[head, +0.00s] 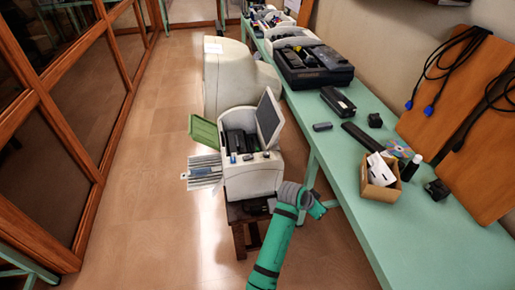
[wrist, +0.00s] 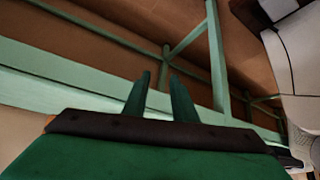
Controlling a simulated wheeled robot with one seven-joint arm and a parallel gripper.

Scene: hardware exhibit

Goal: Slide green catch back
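A white machine (head: 255,180) stands on a small dark stool in the head view, with its grey screen lid (head: 269,118) raised. A green flap (head: 204,132) sticks out at its upper left. I cannot tell whether this flap is the green catch; no separate catch can be made out. My gripper (head: 318,207) is to the right of the machine, apart from it, near the table's edge. In the wrist view my gripper (wrist: 160,82) shows two green fingers with an empty gap between them. Part of a white body shows at the right edge there.
A long green table (head: 420,240) runs along the right, holding a cardboard box (head: 380,178), a black case (head: 313,66) and small dark items. A large beige machine (head: 235,85) stands behind the white one. A slotted tray (head: 204,171) juts out left. Floor on the left is clear.

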